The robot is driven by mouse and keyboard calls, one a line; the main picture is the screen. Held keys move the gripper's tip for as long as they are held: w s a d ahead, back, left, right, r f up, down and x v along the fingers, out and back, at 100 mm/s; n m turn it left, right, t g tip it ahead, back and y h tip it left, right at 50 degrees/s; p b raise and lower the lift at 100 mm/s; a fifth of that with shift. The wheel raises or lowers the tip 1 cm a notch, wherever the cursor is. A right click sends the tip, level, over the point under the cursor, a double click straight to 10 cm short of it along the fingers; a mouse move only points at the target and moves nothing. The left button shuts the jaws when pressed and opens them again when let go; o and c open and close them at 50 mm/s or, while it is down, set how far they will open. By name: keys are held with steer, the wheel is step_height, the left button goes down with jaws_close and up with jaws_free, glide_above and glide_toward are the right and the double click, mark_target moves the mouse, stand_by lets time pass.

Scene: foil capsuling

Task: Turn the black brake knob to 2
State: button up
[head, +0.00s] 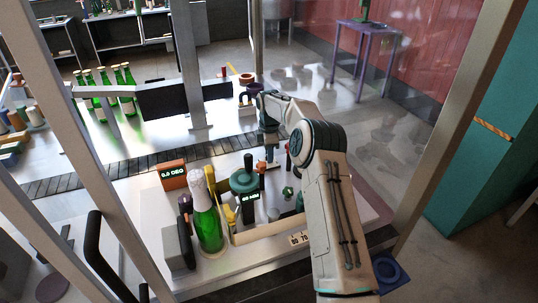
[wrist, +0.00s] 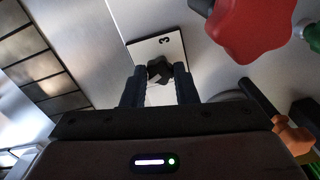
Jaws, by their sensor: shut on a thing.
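The black brake knob (wrist: 158,70) sits on a white plate (wrist: 152,47) with the digit 3 readable near its far edge in the wrist view. The knob is between the two dark fingers of my gripper (wrist: 159,84), which is shut on it. The knob's pointer and the other digits cannot be made out. In the head view my gripper (head: 269,152) reaches down to the bench behind the green-topped station; the knob is too small and covered to tell there.
A red knob (wrist: 255,28) is close on the right in the wrist view. In the head view, a green bottle (head: 207,228), an orange display box (head: 173,175) and a teal-topped unit (head: 244,180) stand left of my arm. A dark conveyor (head: 105,164) runs behind.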

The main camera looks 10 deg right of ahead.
steer(key=shift+m+b, duration=0.45)
steer(key=shift+m, duration=1.85)
steer(key=o, duration=1)
step_height(320, 180, up, 14)
